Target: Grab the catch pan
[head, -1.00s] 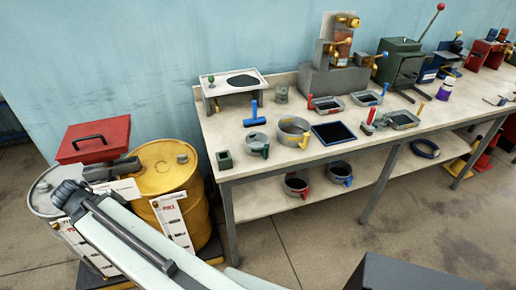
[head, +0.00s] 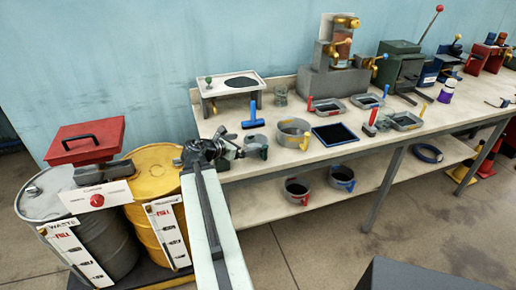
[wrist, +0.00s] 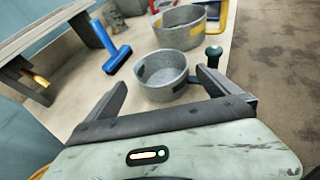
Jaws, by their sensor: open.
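A small round grey pan (wrist: 162,72) with a dark green handle (wrist: 214,56) stands on the bench just ahead of my gripper in the wrist view. It fits the name catch pan, though several other pans stand near. In the head view the small pan (head: 256,140) is partly hidden behind my gripper (head: 238,149). My gripper is open and empty. In the wrist view its fingers spread to the left and right of the pan's near side, with the right finger close to the handle. I cannot tell whether they touch it.
A larger grey pot (head: 293,133) with a yellow-orange handle stands just behind. A blue T-shaped tool (head: 253,119) and a white stand (head: 232,86) are to the left. Shallow trays (head: 328,107) lie further right. Yellow (head: 158,165) and grey drums stand left of the bench.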

